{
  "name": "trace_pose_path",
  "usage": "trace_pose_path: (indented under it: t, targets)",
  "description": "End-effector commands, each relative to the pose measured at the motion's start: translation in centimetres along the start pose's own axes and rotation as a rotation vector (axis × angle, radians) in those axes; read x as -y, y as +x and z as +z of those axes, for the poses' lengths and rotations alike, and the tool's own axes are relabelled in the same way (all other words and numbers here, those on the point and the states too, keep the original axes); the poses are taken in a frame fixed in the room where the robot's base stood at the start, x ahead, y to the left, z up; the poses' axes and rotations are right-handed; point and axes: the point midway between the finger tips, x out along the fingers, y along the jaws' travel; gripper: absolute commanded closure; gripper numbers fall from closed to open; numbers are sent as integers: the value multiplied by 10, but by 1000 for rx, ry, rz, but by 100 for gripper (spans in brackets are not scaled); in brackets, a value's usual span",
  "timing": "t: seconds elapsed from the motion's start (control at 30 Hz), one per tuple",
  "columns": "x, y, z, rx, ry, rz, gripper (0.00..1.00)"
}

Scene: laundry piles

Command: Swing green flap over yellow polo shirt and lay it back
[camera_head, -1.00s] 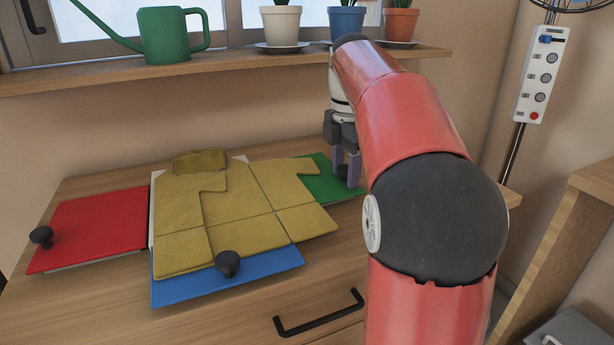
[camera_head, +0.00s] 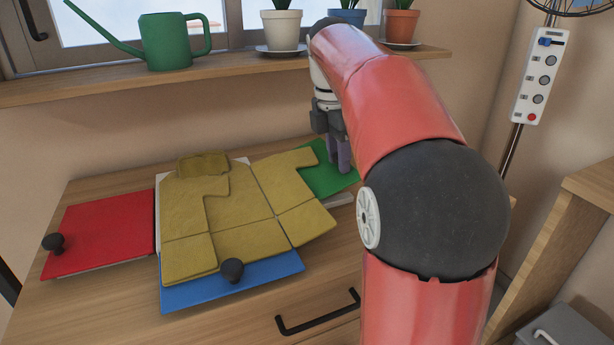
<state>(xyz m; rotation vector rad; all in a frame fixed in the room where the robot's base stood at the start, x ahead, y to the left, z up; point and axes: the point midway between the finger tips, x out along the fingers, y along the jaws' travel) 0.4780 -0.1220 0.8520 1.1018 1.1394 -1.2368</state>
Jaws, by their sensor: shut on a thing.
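The green flap (camera_head: 322,180) is at the right of the folding board, its outer right edge raised a little off the dresser top. The yellow polo shirt (camera_head: 240,208) lies spread on the board, collar toward the wall, and its right sleeve (camera_head: 294,160) rests on the green flap and tilts with it. My gripper (camera_head: 340,168) is at the flap's outer part, shut on its knob, which the fingers hide. The red flap (camera_head: 98,232) lies flat at the left and the blue flap (camera_head: 262,278) at the front.
Black knobs stand on the red flap (camera_head: 53,242) and the blue flap (camera_head: 233,270). A windowsill (camera_head: 230,66) above the board holds a green watering can (camera_head: 168,42) and several potted plants. A drawer handle (camera_head: 318,313) is at the front. My arm hides the dresser's right side.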

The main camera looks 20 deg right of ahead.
Motion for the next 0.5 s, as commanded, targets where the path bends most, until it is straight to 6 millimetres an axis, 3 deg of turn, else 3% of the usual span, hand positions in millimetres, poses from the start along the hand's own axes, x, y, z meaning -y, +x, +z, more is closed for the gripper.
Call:
trace_pose_path:
  t: [0.03,0.2,0.5]
  targets:
    - [-1,-12,-4,13,-6,4,79]
    - [-1,-26,-12,59,-6,4,79]
    - [0,-29,-13,70,-2,4,79]
